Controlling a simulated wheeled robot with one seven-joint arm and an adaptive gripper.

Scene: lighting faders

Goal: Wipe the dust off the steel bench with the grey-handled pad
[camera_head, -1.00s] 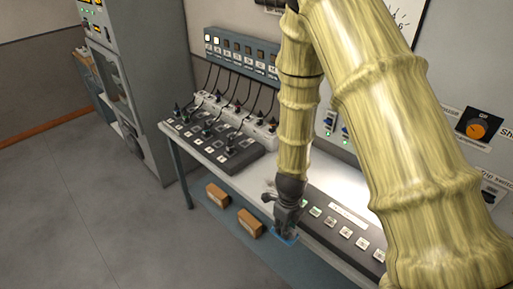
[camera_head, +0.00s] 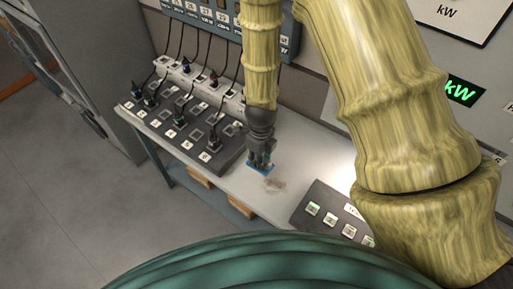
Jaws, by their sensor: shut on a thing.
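My gripper (camera_head: 261,158) is dark and points down over the steel bench (camera_head: 306,146), between the fader panel and the button panel. It is shut on the grey-handled pad (camera_head: 261,168). Only the pad's blue base shows, at or just above the bench top; the handle is hidden by the fingers. A brownish smear of dust (camera_head: 274,184) lies on the bench just in front and to the right of the pad.
A dark fader panel (camera_head: 170,135) with plugs and cables stands left of my gripper. A dark panel with lit buttons (camera_head: 333,219) lies to the right. Wooden blocks (camera_head: 241,207) sit below the bench. The wall carries meters and a green kW display (camera_head: 464,91).

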